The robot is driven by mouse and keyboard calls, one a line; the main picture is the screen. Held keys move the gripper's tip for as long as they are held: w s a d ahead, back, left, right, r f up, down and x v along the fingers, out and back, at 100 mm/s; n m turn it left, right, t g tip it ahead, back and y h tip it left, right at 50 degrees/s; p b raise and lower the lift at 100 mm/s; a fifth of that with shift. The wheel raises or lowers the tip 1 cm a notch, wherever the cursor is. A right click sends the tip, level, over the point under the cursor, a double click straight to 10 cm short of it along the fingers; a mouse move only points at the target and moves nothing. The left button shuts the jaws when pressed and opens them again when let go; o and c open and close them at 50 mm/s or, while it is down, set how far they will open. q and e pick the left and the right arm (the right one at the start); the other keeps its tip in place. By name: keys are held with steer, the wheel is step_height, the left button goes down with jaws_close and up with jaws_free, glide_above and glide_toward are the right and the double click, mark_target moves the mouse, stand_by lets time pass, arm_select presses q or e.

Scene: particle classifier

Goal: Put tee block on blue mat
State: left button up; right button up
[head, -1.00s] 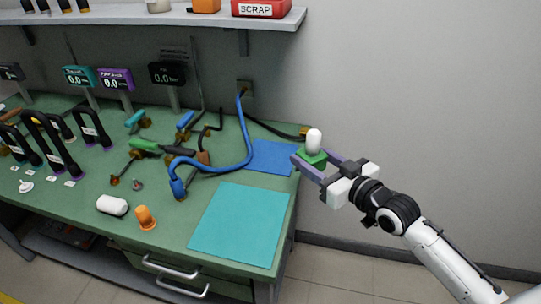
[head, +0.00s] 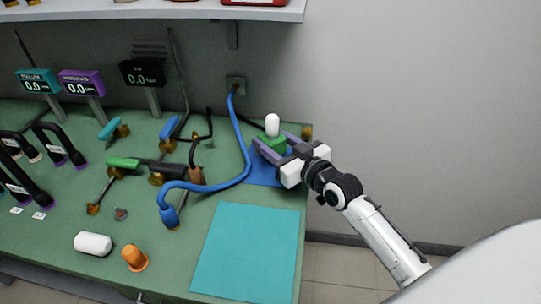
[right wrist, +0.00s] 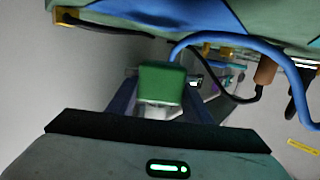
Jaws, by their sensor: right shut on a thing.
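The tee block (head: 271,142) is a green block with a white rounded post upright on top. My right gripper (head: 275,146) is shut on its green part, with a finger on each side. In the right wrist view the green block (right wrist: 161,83) sits between the fingers. The blue mat (head: 262,173) lies at the back right of the green bench, partly hidden behind the gripper. The block appears over the mat's far part in the head view; I cannot tell whether it touches. The mat (right wrist: 200,14) also shows at the top of the right wrist view. My left gripper is not in view.
A larger teal mat (head: 246,252) lies in front of the blue mat. A thick blue hose (head: 243,140) curves close to the blue mat's left side. A shelf (head: 150,11) hangs above.

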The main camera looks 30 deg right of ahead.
steer(key=shift+f, duration=0.85)
step_height(320, 180, down, 3)
steer(key=shift+f+b, duration=0.15)
steer(key=shift+b, duration=0.25)
steer(key=o, duration=1.3)
steer(key=shift+f, duration=0.15)
steer(key=shift+c, duration=0.2)
